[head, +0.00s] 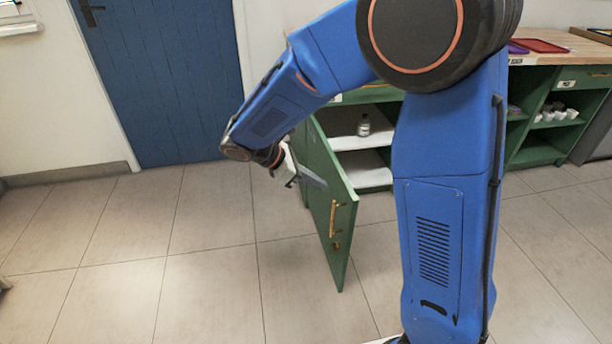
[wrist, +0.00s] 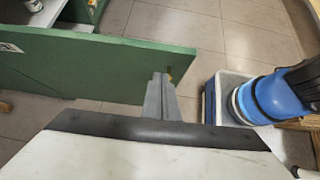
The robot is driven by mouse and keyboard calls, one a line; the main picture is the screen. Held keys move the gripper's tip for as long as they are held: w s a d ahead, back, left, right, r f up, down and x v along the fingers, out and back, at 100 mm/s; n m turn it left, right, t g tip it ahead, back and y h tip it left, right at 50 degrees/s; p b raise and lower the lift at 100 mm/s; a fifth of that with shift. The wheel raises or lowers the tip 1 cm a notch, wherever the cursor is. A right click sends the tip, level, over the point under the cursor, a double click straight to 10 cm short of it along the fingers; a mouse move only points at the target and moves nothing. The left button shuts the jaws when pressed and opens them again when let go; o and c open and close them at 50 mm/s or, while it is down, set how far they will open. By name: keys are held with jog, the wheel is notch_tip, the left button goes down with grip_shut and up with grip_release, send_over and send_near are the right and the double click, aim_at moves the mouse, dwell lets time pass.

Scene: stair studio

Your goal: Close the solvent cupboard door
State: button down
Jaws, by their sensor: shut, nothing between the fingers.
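The solvent cupboard door (head: 335,245) is green and stands wide open, swung out from the cupboard. A brass handle (head: 333,218) is near its free edge. My gripper (head: 318,182) is shut and empty, at the outer face of the door near its top. In the wrist view the shut fingers (wrist: 160,92) overlap the door (wrist: 95,68) close to its free end; I cannot tell whether they touch it. The open cupboard (head: 362,165) shows pale shelves with a small bottle (head: 364,126). My arm hides part of the cupboard.
Open green shelves (head: 545,125) with white cups stand at the right under a wooden worktop (head: 560,47), which carries a red tray (head: 541,45). A blue room door (head: 160,80) is at the back left. The tiled floor (head: 130,270) left of the cupboard door is clear.

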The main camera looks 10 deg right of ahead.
aim_at(345, 188)
jog(key=shift+w+d+f, duration=0.1)
jog(key=shift+d+f, duration=0.1)
jog(key=shift+d, duration=0.7)
jog(key=shift+s+d+f, duration=0.1)
jog(key=shift+d+f, duration=0.05)
jog(key=shift+d, duration=0.75)
jog(key=shift+w+d+f, duration=0.1)
jog(key=shift+d+f, duration=0.1)
jog(key=shift+d, duration=0.7)
